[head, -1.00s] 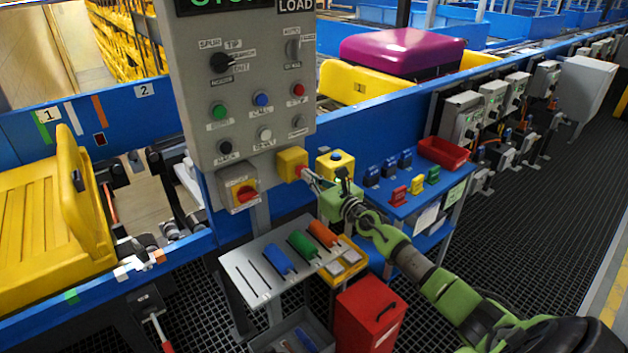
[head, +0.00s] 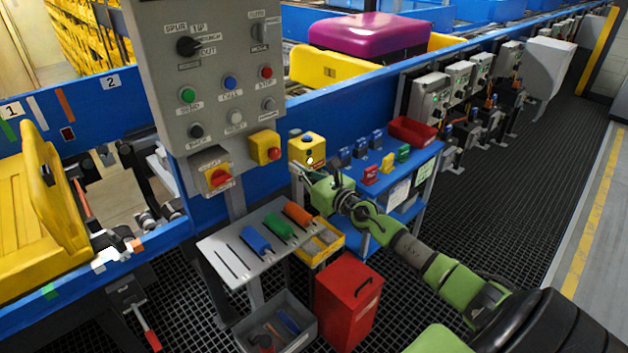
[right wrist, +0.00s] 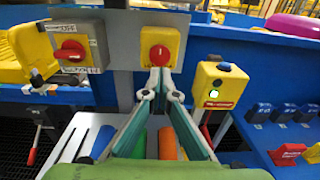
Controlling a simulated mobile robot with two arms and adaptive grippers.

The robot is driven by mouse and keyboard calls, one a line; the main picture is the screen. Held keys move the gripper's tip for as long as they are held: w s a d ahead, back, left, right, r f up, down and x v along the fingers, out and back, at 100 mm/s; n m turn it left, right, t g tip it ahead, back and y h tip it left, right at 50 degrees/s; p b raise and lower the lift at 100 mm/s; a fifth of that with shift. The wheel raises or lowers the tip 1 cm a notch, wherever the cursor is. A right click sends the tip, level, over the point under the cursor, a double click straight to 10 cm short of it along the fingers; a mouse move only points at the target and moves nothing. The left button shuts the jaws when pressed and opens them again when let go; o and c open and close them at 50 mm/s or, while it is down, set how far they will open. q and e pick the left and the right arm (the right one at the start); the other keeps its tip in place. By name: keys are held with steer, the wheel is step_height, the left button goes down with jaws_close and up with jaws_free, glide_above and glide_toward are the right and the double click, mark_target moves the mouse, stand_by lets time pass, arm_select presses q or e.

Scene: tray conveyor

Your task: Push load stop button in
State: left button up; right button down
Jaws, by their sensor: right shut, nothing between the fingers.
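A red mushroom button (head: 274,153) sits on a yellow box (head: 261,146) at the lower right of the grey control panel (head: 207,75). In the right wrist view the red button (right wrist: 161,55) is straight ahead, on its yellow box (right wrist: 143,35). My right gripper (head: 298,170) is shut and empty, a little to the right of and below the button, with a small gap in the head view. In the right wrist view its fingertips (right wrist: 159,76) meet just below the button. How far the button is pressed in cannot be told. My left gripper is not in view.
A red-and-yellow rotary switch (head: 218,178) is left of the button box. A second yellow box (head: 307,150) with a blue button and a lit lamp stands close right. Below are a grey tool shelf (head: 232,264) and a red box (head: 345,300).

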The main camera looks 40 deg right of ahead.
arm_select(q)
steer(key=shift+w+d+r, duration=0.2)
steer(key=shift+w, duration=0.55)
arm_select(e)
steer(key=s, duration=0.6)
steer(key=shift+s+r, duration=0.2)
steer(key=shift+s, duration=0.2)
steer(key=shift+d, duration=0.1)
